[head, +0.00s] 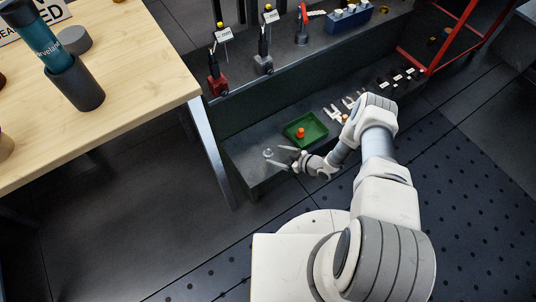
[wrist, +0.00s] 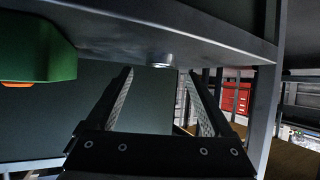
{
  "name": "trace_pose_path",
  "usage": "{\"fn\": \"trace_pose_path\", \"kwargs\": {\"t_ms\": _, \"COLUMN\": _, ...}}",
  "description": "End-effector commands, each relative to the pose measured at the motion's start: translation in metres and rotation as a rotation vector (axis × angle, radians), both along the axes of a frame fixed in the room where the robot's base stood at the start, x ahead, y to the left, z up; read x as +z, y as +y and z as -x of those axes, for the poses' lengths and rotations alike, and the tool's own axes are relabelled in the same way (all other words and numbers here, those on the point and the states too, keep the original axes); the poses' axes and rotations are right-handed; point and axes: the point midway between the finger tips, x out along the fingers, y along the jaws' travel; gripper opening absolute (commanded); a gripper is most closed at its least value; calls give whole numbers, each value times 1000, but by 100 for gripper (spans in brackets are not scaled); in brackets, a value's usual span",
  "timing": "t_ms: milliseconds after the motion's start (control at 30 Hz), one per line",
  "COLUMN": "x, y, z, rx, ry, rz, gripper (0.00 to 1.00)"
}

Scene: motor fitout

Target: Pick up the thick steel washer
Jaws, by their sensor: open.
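The thick steel washer (head: 268,153) is a small grey ring near the left end of the low dark shelf (head: 262,177). In the wrist view the washer (wrist: 160,60) shows centred, just past my fingertips. My gripper (head: 274,156) is open and empty, low over the shelf, with its fingers pointing left towards the washer. In the wrist view my gripper (wrist: 159,71) has one finger on each side of the washer's line. I cannot tell whether the fingertips reach beside it.
A green tray (head: 314,139) with an orange part (head: 301,132) stands close by; the tray (wrist: 40,45) also shows at left in the wrist view. White parts lie further right on the shelf. An upper shelf with tools runs behind. A wooden table (head: 130,90) is at left.

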Motion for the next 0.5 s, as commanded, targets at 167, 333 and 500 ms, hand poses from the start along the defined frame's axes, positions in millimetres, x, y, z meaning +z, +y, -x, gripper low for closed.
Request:
{"fn": "trace_pose_path", "kwargs": {"t_ms": 167, "x": -17, "y": 21, "z": -14, "rx": 1, "ry": 0, "rz": 0, "gripper": 86}}
{"fn": "trace_pose_path", "kwargs": {"t_ms": 333, "x": -17, "y": 27, "z": -17, "rx": 1, "ry": 1, "rz": 1, "gripper": 86}}
{"fn": "trace_pose_path", "kwargs": {"t_ms": 500, "x": -17, "y": 26, "z": -17, "rx": 1, "ry": 1, "rz": 1, "gripper": 75}}
